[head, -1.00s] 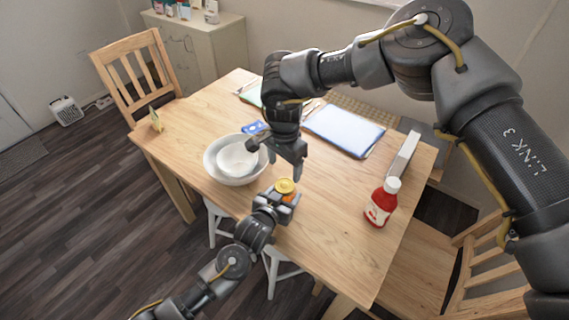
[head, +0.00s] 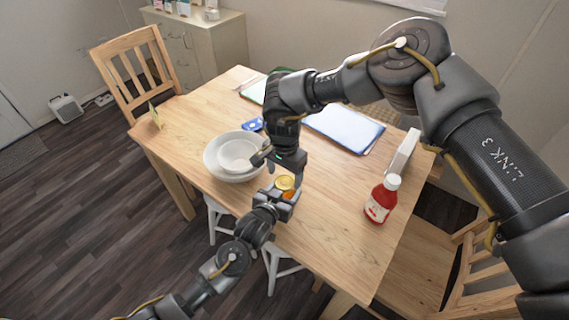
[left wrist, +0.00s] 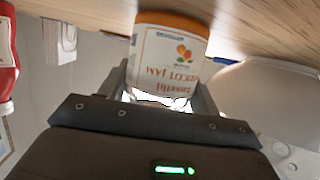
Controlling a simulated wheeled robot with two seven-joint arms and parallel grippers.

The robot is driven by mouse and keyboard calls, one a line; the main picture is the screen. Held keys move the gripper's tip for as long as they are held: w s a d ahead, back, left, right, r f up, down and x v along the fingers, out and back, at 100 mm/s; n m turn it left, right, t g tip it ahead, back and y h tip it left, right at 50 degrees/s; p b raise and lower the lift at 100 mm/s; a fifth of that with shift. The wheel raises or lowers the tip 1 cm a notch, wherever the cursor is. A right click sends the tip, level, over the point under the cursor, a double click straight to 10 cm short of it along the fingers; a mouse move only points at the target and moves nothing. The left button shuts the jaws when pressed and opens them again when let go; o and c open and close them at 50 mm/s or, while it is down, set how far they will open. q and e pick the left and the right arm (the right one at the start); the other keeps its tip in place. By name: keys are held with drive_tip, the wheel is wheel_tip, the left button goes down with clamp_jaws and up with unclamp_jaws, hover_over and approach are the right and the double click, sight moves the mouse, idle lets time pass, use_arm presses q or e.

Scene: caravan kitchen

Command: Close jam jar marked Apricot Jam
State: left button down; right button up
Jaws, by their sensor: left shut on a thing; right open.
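The apricot jam jar (head: 288,195) is a small orange jar near the table's front edge. A yellow lid (head: 285,182) shows at its top; I cannot tell how it sits on the rim. My left gripper (head: 280,201) is shut on the jar's sides. In the left wrist view the jar (left wrist: 170,62) is between the fingers, its Apricot Jam label upside down in the picture; the lid is hidden there. My right gripper (head: 280,170) is open, pointing down just above the lid, one finger on each side. I see no contact with the lid.
A white bowl stack (head: 232,160) stands close to the left of the right gripper. A red sauce bottle (head: 382,200) with a white cap stands to the right. A blue-edged white board (head: 345,127) lies behind. The table's front right is clear.

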drive_tip(key=shift+f, duration=1.1)
drive_tip(key=shift+c, duration=0.3)
drive_tip(key=c, duration=0.9)
drive_tip(key=m, duration=0.6)
drive_tip(key=shift+m, duration=0.3)
drive_tip(key=shift+c, duration=0.2)
drive_tip(key=o, duration=1.1)
drive_tip(key=shift+c, duration=0.2)
drive_tip(key=shift+r, duration=0.1)
